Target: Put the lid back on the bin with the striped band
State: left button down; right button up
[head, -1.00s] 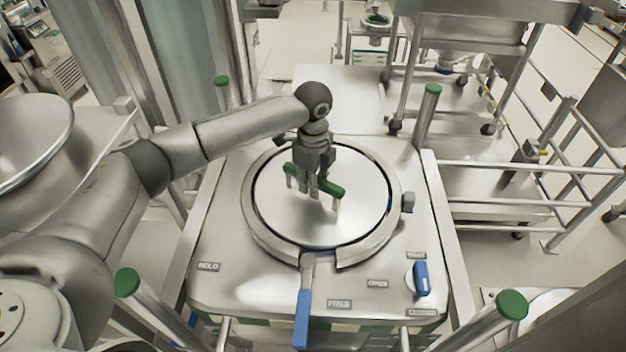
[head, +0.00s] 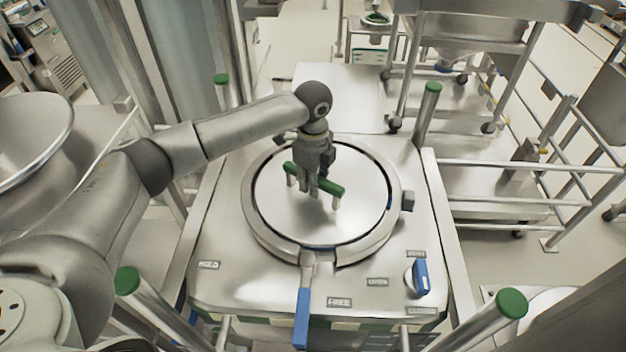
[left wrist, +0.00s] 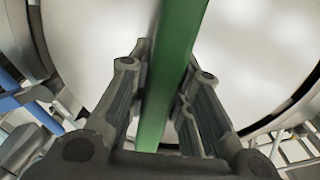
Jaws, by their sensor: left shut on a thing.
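The bin (head: 225,275) has a flat steel top, and a green-and-cream striped band (head: 258,321) shows along its front edge. The round steel lid (head: 285,217) lies within the clamp ring (head: 256,226), with a thin dark gap around its edge. I cannot tell whether it is fully seated. My left gripper (head: 312,187) comes down over the lid's middle and is shut on its green handle (head: 331,187). In the left wrist view the fingers (left wrist: 165,85) flank the green handle bar (left wrist: 177,45). My right gripper is not in view.
A blue-handled lever (head: 302,318) sticks out from the ring's front. A blue knob (head: 421,277) stands at the front right among small labels. Green-capped posts (head: 128,281) rise near the corners. A steel rail (head: 530,166) and rack are at the right.

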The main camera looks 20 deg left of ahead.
pick_arm(q)
jog(key=shift+w+r, duration=0.1)
jog(key=shift+r, duration=0.1)
jog(key=c, duration=1.2)
grip_release()
jog(key=shift+s+d, duration=0.1)
jog(key=shift+s, duration=0.1)
jog(key=shift+c, duration=0.2)
jog(key=shift+f, duration=0.3)
notch_tip(320, 180, up, 12)
jog(key=shift+r, duration=0.25)
jog(key=shift+f, duration=0.1)
